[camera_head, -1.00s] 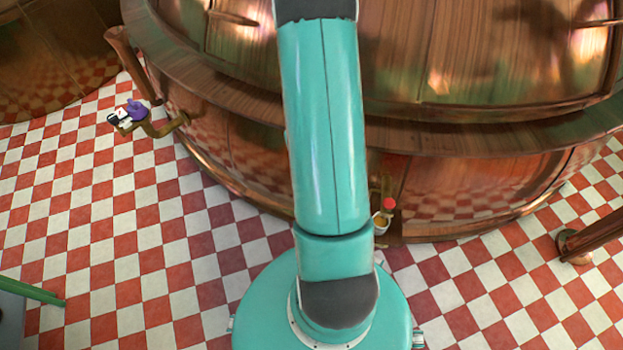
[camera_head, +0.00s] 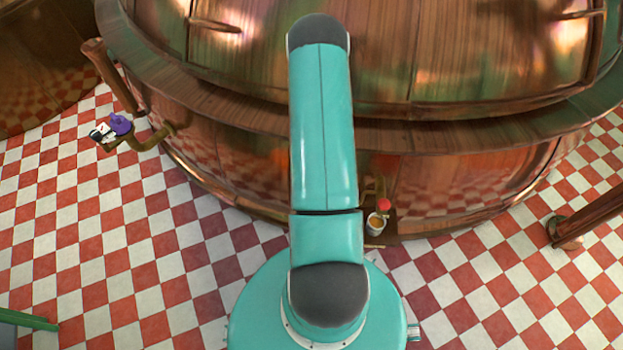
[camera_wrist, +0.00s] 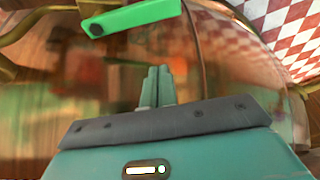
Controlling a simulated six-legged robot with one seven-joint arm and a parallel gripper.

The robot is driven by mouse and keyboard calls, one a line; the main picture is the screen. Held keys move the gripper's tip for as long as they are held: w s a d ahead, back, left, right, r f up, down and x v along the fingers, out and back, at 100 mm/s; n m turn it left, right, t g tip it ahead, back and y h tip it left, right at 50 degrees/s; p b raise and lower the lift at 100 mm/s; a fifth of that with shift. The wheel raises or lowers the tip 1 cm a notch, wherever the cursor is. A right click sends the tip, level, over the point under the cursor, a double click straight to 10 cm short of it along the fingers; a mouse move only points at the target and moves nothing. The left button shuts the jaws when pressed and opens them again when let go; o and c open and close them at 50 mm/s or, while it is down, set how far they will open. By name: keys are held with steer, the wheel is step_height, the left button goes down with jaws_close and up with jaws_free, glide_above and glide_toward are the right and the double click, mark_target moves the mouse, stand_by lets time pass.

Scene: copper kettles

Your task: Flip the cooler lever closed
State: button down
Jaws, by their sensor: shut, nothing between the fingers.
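A bright green lever (camera_wrist: 132,14) shows at the top of the wrist view, with a dark round pivot at its left end. It lies nearly level in the picture, tilted up slightly to the right, beside a brass pipe (camera_wrist: 35,20). I take it for the cooler lever, but no label shows. My gripper (camera_wrist: 158,72) is shut and empty, with its fingertips below the lever in the picture and apart from it. In the head view my arm hides the gripper, and I cannot make out this lever there.
A large copper kettle (camera_head: 240,165) fills the space in front of me. A purple-handled valve (camera_head: 121,124) sticks out at the left. A red-knobbed tap (camera_head: 384,204) stands above a small bucket (camera_head: 375,224). A copper post (camera_head: 590,218) is at the right. Checkered floor is open on both sides.

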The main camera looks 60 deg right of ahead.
step_height(320, 180, down, 8)
steer(key=shift+s+a, duration=0.4)
steer(key=shift+a, duration=0.05)
steer(key=shift+s+a, duration=0.1)
steer(key=shift+a, duration=0.05)
stand_by(0.5)
